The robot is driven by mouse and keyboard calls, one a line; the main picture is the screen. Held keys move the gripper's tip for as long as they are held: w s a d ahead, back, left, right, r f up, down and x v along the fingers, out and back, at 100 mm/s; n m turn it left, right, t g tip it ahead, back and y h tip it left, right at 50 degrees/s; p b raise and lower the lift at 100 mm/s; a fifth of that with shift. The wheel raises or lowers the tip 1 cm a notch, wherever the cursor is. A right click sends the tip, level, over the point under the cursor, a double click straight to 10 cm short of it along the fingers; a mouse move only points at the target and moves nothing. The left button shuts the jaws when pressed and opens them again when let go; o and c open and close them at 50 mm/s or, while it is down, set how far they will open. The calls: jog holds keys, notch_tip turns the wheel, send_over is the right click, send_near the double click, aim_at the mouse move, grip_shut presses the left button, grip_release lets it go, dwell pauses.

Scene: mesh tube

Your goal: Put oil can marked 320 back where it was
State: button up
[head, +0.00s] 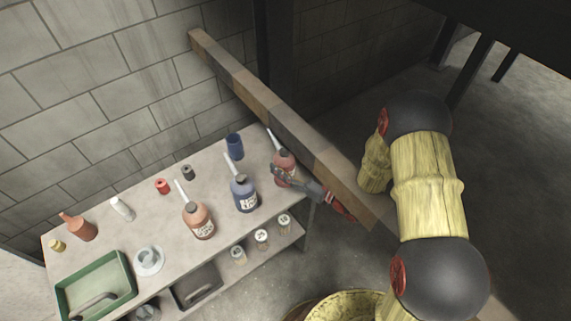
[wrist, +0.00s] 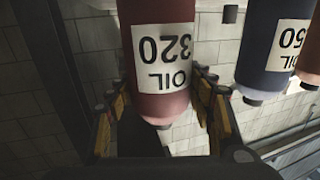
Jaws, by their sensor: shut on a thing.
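The oil can marked 320 (wrist: 162,45) is dark red with a white label and fills the middle of the wrist view, where it appears upside down. My gripper (wrist: 160,88) has a finger on each side of it and is shut on it. In the head view the red can (head: 283,158) is at the right end of the workbench (head: 155,190), with my gripper (head: 284,173) in front of its lower part. The can looks about upright. I cannot tell whether its base touches the bench top.
A blue oil can (head: 244,193) stands left of the red can, and an orange one (head: 198,220) farther left. A dark blue cup (head: 234,146) is behind. Small jars (head: 262,238) sit on the lower shelf. A wooden beam (head: 290,125) runs close on the right.

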jog(key=shift+f, duration=0.15)
jog(key=o, duration=1.3)
